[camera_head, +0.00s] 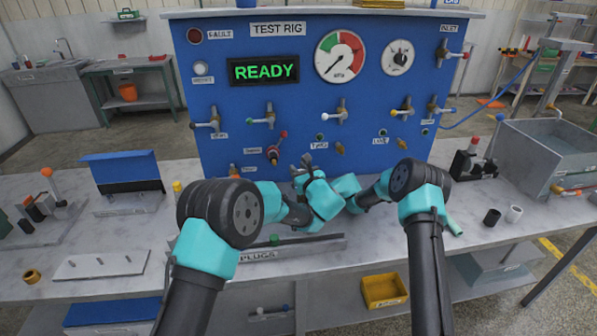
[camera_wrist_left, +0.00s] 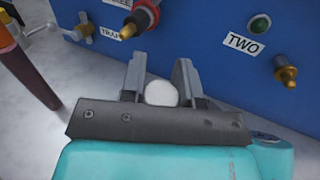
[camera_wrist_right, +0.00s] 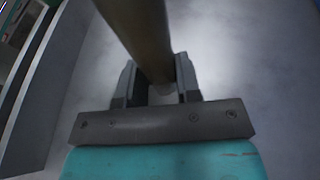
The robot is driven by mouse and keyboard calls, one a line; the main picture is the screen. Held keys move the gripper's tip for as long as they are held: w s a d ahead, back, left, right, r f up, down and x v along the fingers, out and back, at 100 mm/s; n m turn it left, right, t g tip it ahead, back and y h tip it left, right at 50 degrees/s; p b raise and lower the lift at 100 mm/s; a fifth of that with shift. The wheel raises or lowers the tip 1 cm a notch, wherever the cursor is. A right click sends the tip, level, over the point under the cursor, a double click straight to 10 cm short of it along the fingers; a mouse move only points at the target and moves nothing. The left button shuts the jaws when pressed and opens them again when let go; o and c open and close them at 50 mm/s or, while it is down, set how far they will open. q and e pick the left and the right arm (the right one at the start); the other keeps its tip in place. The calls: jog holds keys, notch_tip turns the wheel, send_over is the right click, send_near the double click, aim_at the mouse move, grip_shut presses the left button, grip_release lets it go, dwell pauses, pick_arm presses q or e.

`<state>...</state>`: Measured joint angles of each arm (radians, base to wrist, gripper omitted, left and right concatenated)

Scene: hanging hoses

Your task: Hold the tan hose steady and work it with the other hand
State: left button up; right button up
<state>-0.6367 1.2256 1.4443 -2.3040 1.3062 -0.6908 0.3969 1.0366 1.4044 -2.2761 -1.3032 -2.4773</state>
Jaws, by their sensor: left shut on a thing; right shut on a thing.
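My left gripper (camera_head: 306,164) is in front of the blue test rig panel, above the bench, in the head view. In the left wrist view its jaws (camera_wrist_left: 160,88) are closed around a pale, round-ended piece (camera_wrist_left: 161,93); I cannot tell whether this is part of the tan hose. In the right wrist view my right gripper (camera_wrist_right: 160,85) is shut on a brownish tan tube, which looks like the tan hose (camera_wrist_right: 143,30). The tube runs up out of the top of that view. In the head view my arms hide the right jaws and the hose.
The blue panel (camera_head: 225,100) carries valves and several fittings close behind my grippers. A plugs rack (camera_head: 290,249) lies at the bench front, with a yellow bin (camera_head: 384,291) below. A grey basin (camera_head: 540,160) stands right. A brown post with an orange top (camera_wrist_left: 27,72) shows left in the left wrist view.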

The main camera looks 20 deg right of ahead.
pick_arm(q)
jog(key=shift+r, duration=0.55)
dwell(0.9)
jog(key=shift+r, duration=2.2)
jog(key=shift+r, duration=1.5)
pick_arm(e)
jog(key=o, duration=0.8)
jog(key=v, duration=1.2)
